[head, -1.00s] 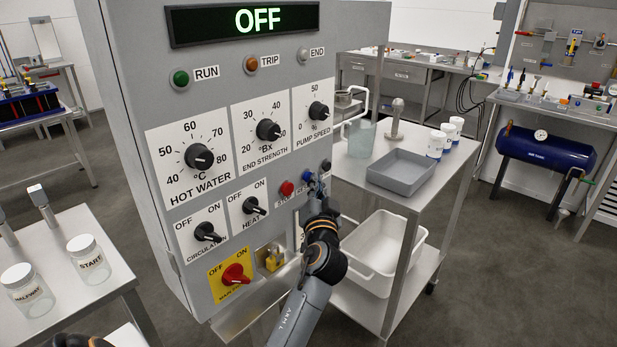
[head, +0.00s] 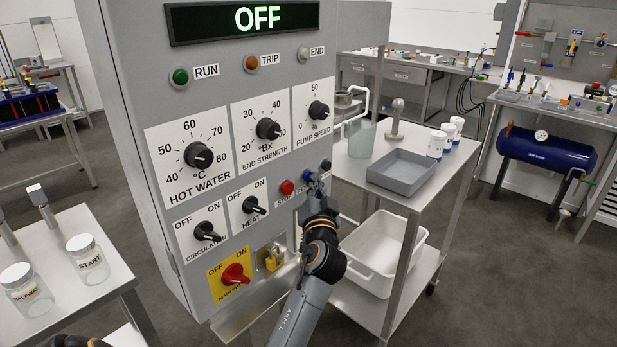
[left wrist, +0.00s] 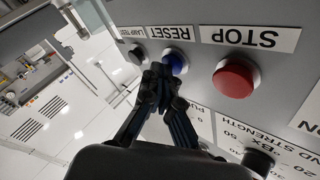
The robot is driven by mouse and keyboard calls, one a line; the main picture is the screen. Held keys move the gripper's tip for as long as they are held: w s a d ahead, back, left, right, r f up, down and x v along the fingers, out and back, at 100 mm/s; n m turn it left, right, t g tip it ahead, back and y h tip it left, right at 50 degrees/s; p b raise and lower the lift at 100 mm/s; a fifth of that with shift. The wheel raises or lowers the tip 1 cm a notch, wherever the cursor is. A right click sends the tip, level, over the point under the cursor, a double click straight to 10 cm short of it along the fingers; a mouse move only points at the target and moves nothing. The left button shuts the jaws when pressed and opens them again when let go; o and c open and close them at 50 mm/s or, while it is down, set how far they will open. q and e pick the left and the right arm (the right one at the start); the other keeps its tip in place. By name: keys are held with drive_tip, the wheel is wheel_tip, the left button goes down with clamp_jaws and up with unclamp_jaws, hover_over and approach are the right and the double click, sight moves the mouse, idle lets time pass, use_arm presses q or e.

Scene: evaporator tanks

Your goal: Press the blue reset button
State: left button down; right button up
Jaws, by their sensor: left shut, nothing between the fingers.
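The blue reset button (head: 308,174) is on the grey control panel (head: 150,100), right of the red stop button (head: 287,188). In the left wrist view the blue button (left wrist: 176,61) shows under an upside-down RESET label, between the red stop button (left wrist: 234,78) and a dark lamp test button (left wrist: 137,54). My left gripper (head: 317,186) is shut and empty, its fingertips right at the blue button. In the left wrist view the left gripper (left wrist: 160,76) partly covers the button's edge. I cannot tell whether the tips touch or press it.
The panel display (head: 245,19) reads OFF. A yellow padlock (head: 271,258) and red main switch (head: 234,274) sit below my arm's level. A steel trolley (head: 352,172) with a grey tray (head: 401,171) stands close on the right. Jars stand on a table at left.

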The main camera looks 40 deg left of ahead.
use_arm(q)
drive_tip(key=d+b, duration=0.2)
drive_tip(key=d, duration=0.4)
drive_tip(key=shift+s, duration=0.25)
idle(0.6)
